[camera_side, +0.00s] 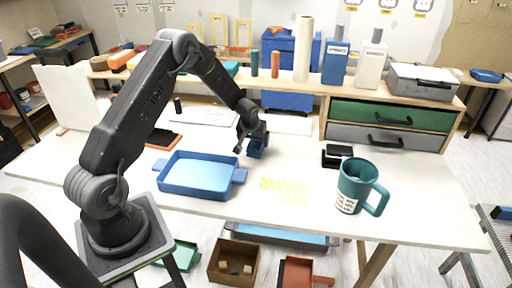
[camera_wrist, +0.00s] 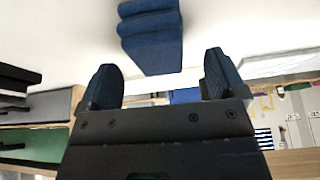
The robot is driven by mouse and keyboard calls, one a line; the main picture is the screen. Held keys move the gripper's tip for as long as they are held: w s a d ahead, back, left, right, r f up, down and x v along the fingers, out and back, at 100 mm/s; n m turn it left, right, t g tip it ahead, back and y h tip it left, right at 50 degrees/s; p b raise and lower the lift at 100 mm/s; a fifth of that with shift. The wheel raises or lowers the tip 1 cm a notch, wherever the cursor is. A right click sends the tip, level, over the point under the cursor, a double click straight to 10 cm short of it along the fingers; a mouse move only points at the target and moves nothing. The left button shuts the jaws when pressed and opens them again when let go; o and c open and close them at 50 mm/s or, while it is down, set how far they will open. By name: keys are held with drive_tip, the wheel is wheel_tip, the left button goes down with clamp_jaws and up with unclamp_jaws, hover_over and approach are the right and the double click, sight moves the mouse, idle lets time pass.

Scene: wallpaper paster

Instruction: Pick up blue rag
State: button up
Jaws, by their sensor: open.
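The blue rag (camera_side: 256,152) is a small folded dark blue bundle on the white table (camera_side: 300,165), near the middle. In the wrist view the rag (camera_wrist: 150,42) shows as stacked folds, ahead of my gripper, with its near edge in line with the gap between the fingertips. My gripper (camera_side: 252,141) points down right at the rag in the side view, its fingers partly covering it. In the wrist view my gripper (camera_wrist: 160,72) is open, with nothing held. Whether a finger touches the rag cannot be told.
A blue paste tray (camera_side: 202,176) lies left of the rag. A black block (camera_side: 337,155) and a teal mug (camera_side: 357,187) stand to the right. Yellow strips (camera_side: 285,188) lie in front. A shelf with green and grey drawers (camera_side: 385,116) stands behind right.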

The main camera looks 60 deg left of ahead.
sight(256, 142)
drive_tip(key=x, duration=0.4)
drive_tip(key=shift+w, duration=0.15)
drive_tip(key=shift+c, duration=0.3)
drive_tip(key=c, duration=0.9)
drive_tip(key=shift+r, duration=0.15)
drive_tip(key=shift+c, duration=0.2)
drive_tip(key=shift+r, duration=0.3)
drive_tip(key=r, duration=0.3)
drive_tip(key=shift+s+a+r, duration=0.1)
drive_tip(key=shift+s+r, duration=0.1)
drive_tip(key=shift+r, duration=0.15)
drive_tip(key=s+a+r, duration=0.6)
drive_tip(key=s, duration=0.3)
drive_tip(key=shift+a+r, duration=0.2)
drive_tip(key=shift+s, duration=0.1)
